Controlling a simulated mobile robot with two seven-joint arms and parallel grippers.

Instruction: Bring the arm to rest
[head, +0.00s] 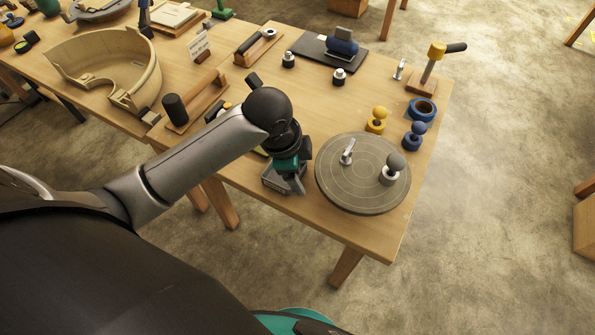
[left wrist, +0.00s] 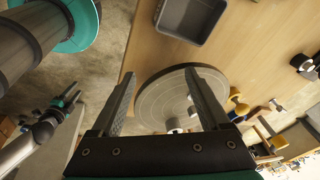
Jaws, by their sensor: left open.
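My left arm reaches in from the left in the head view. Its gripper (head: 287,180) points down over the table's near edge, just left of the round grey wheel (head: 345,193). In the left wrist view the two fingers of the gripper (left wrist: 160,88) are spread apart with nothing between them. The wheel (left wrist: 153,98) shows beyond them. A grey-knobbed piece (head: 393,168) and a small metal piece (head: 347,152) stand on the wheel. In the left wrist view another arm of mine shows at the left, with its gripper (left wrist: 66,100) too small to read.
A grey tray (left wrist: 190,20) lies beside the wheel, partly hidden by my gripper in the head view. Yellow (head: 376,122) and blue (head: 414,136) knobbed pieces and a blue ring (head: 422,109) stand behind the wheel. A wooden curved form (head: 95,68) stands at the left.

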